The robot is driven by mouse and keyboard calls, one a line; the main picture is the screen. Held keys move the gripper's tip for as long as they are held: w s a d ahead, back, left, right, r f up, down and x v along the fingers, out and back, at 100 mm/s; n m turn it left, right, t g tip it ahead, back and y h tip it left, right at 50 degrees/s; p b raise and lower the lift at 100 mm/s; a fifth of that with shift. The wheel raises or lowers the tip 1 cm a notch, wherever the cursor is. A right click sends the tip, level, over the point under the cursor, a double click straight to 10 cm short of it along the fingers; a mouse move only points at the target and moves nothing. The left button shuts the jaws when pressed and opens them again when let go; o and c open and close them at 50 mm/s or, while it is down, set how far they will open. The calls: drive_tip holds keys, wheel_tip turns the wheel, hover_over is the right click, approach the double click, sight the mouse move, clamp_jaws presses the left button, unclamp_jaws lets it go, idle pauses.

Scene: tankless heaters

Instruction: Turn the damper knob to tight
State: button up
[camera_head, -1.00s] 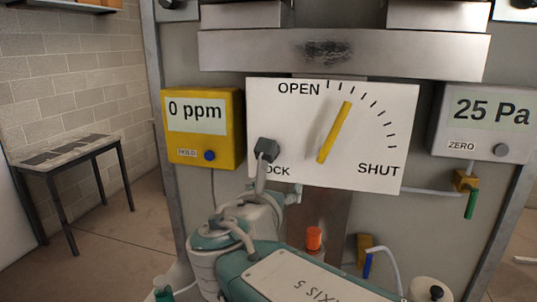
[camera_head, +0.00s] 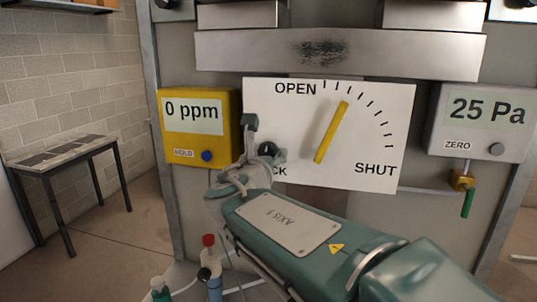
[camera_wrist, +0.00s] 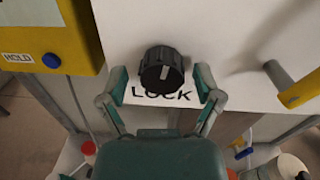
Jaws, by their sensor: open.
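A black ribbed knob with a pale pointer line (camera_wrist: 162,69) sits above the word LOCK on the white damper panel (camera_head: 330,172). In the head view the knob (camera_head: 268,149) is partly covered by my gripper (camera_head: 250,150). In the wrist view my gripper (camera_wrist: 163,82) is open, with one fingertip on each side of the knob. I cannot tell whether either finger touches it. The yellow damper lever (camera_head: 331,132) stands tilted between OPEN and SHUT; part of it also shows in the wrist view (camera_wrist: 297,90).
A yellow box reading 0 ppm (camera_head: 202,127) is left of the panel. A grey box reading 25 Pa (camera_head: 487,120) is to its right. A metal duct (camera_head: 340,54) crosses above. Bottles (camera_head: 213,262) stand low in front. A side table (camera_head: 65,155) is far left.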

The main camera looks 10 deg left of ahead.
drive_tip(key=c, duration=1.1)
drive_tip(key=shift+c, duration=0.2)
drive_tip(key=shift+m, duration=0.3)
drive_tip(key=m, duration=0.4)
drive_tip(key=shift+m, duration=0.4)
drive_tip(key=m, duration=0.5)
drive_tip(key=shift+a+m, duration=0.1)
drive_tip(key=shift+m, duration=0.2)
drive_tip(key=m, duration=0.5)
drive_tip(key=shift+m+h, duration=0.3)
drive_tip(key=shift+f+m, duration=0.1)
drive_tip(key=shift+m, duration=2.2)
